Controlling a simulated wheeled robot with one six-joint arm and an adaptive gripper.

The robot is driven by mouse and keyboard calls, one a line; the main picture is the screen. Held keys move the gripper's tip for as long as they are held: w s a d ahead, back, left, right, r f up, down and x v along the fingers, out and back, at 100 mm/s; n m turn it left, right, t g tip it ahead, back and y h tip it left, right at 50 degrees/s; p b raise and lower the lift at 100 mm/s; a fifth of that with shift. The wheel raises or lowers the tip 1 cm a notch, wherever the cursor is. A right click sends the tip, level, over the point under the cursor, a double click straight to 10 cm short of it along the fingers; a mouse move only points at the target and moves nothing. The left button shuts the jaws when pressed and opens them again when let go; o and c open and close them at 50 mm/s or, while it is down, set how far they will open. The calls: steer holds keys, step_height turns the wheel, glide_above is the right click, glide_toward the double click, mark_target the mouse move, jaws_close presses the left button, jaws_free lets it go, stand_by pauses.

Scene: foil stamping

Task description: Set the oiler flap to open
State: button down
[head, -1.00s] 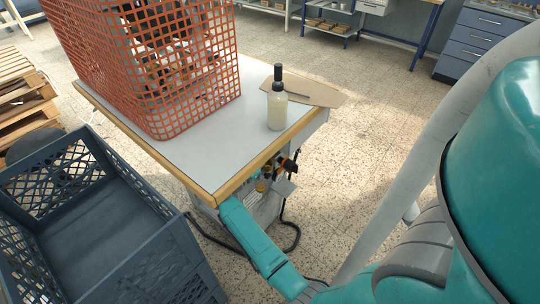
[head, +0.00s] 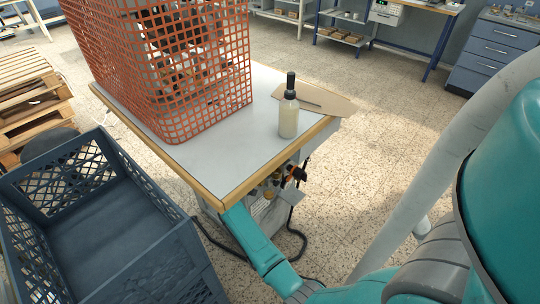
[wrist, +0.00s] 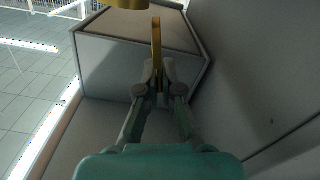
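In the wrist view my gripper (wrist: 160,70) has its two fingers close together on either side of a thin upright brass-yellow strip (wrist: 157,38), apparently the oiler flap seen edge-on. The strip stands in front of a pale box with a dark edge (wrist: 105,55). A brass part (wrist: 127,4) shows at the top of the picture. In the head view my forearm reaches down to the table's front corner, and the gripper is hidden under the edge. Small brass fittings (head: 270,193) show on the side there; the flap cannot be made out among them.
An orange mesh guard (head: 195,110) and a bottle with a black top (head: 288,118) stand on the table (head: 215,160). An orange-and-black fitting (head: 296,174) sticks out below the edge. A blue-grey crate (head: 110,235) stands at the left; open floor lies right.

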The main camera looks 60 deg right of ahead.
stand_by(0.4)
steer(key=c, duration=1.3)
jaws_free()
steer(key=shift+c, duration=0.2)
steer(key=v, duration=0.7)
steer(key=shift+a, duration=0.25)
steer(key=shift+w, duration=0.1)
